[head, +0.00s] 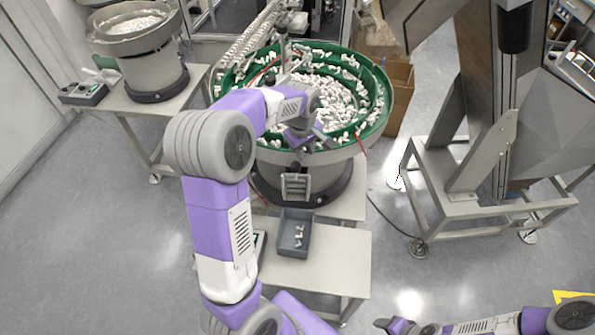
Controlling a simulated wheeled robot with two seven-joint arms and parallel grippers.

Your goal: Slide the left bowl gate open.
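A large green-lined bowl (377,118) full of small white parts stands at the centre. My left arm reaches over its near side. My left gripper (312,137) is over the bowl's near inner wall, pointing down; its fingers are small and partly hidden, so I cannot tell whether they are open or touch anything. A metal bracket with red tubing (284,52) stands at the bowl's far side, partly behind my arm. I cannot make out the gate clearly. My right gripper (393,326) is low at the bottom edge, away from the bowl; its fingers are unclear.
A smaller metal bowl (148,40) stands on a table at the upper left, with a control box (84,93) beside it. A grey bin (295,232) with a few white parts sits on the near table (342,262). A metal hopper frame (455,190) stands at the right.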

